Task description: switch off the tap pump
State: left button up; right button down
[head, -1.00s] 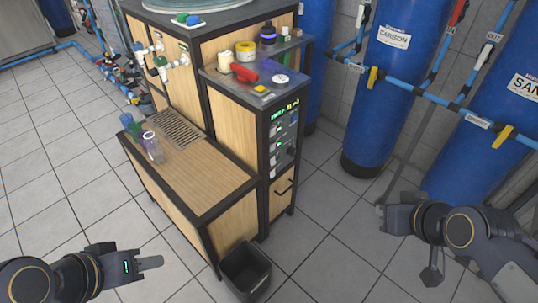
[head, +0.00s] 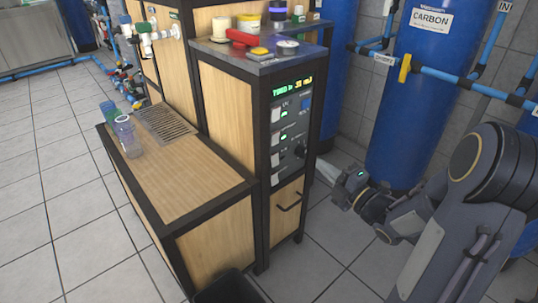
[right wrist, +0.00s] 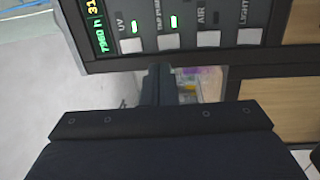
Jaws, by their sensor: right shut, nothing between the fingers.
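The control panel (head: 289,128) is on the front of the narrow wooden cabinet. In the right wrist view the tap pump switch (right wrist: 167,43) is a pale rocker with a lit green lamp (right wrist: 173,21) by its label. The UV switch (right wrist: 127,45), also with a green lamp lit, is left of it; the air switch (right wrist: 208,39) and light switch (right wrist: 248,36) are to the right. My right gripper (head: 322,171) is shut and empty, just right of the panel. In the right wrist view its fingers (right wrist: 157,72) point toward the tap pump switch, apparently short of it. My left gripper is out of view.
A green display (head: 293,87) tops the panel. A black drawer handle (head: 289,196) is below. Jars and a red item (head: 242,38) lie on the cabinet top. A blue carbon tank (head: 410,100) stands behind my right arm.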

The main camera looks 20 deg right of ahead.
aim_at(277, 135)
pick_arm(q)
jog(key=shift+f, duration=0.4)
pick_arm(e)
jog(key=shift+w+a+f+n+y, duration=0.1)
jog(key=shift+a+f+n+y, duration=0.3)
jog(key=shift+f+n+y, duration=0.1)
jog(key=shift+w, duration=0.1)
